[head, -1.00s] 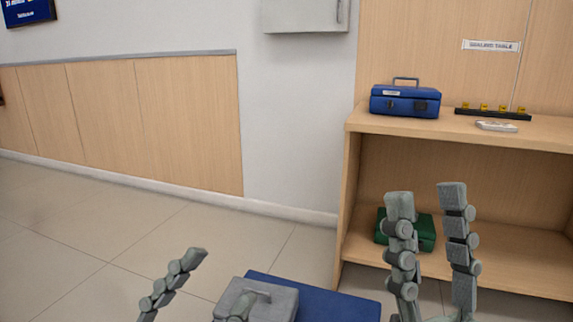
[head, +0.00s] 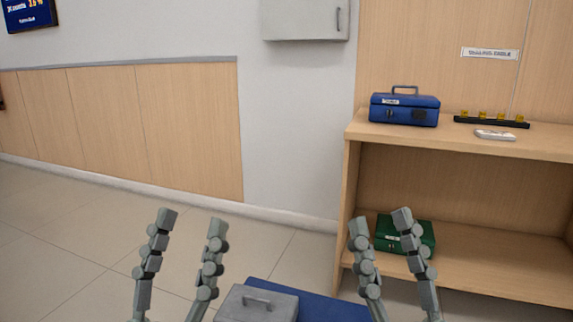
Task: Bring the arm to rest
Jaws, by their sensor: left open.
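My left gripper (head: 190,222) is raised at the lower left, its two grey fingers pointing up and spread apart with nothing between them. My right gripper (head: 381,220) is raised at the lower middle right, its fingers also apart and empty. It shows in front of the wooden shelf unit, and one finger covers part of the green cash box. The lower ends of both grippers run out of the picture.
A grey box with a handle (head: 256,306) sits on a blue surface (head: 315,307) low between my grippers. The wooden shelf unit (head: 470,147) holds a blue cash box (head: 404,112), a black strip (head: 490,122), a white device (head: 495,135) and, lower, the green cash box (head: 425,236). Open floor lies left.

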